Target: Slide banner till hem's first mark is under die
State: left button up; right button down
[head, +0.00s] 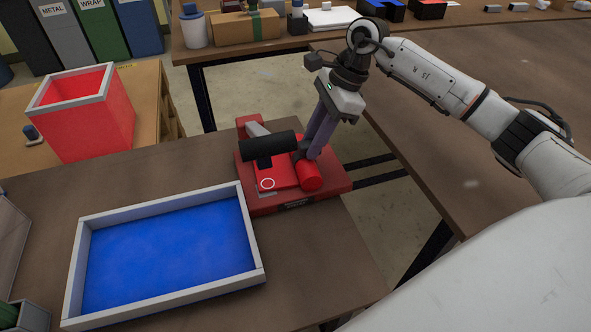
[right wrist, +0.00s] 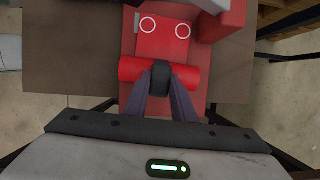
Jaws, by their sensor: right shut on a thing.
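The red banner (head: 283,174) lies on the red press base (head: 322,187). One white ring mark (head: 267,184) shows on it in the head view. The right wrist view shows two ring marks, a left one (right wrist: 148,24) and a right one (right wrist: 183,31). A red roll (right wrist: 132,68) lies across the banner's near end and shows in the head view (head: 310,178). My right gripper (head: 310,154) is shut on the black grip (right wrist: 161,75) at the roll's middle. The press's black cylindrical head (head: 268,146) hangs over the banner and hides part of it; I cannot make out the die.
A blue-floored tray (head: 165,255) with grey walls stands left of the press. A red bin (head: 85,115) stands on a wooden side table. The press sits near the table's right edge, with a gap to another table (head: 470,165).

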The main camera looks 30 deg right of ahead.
jog(key=c, duration=1.4)
grip_release()
jog(key=shift+s+d+f, duration=0.1)
jog(key=shift+d+f, duration=0.15)
jog(key=shift+f, duration=0.2)
jog(key=shift+s+d+f, duration=0.1)
jog(key=shift+d+f, duration=0.15)
jog(key=shift+f, duration=0.2)
jog(key=shift+a, duration=0.15)
jog(key=w+v, duration=0.1)
jog(key=v, duration=1.1)
jog(key=shift+a+r+p, duration=0.15)
jog(key=shift+a+p, duration=0.05)
jog(key=shift+p, duration=0.2)
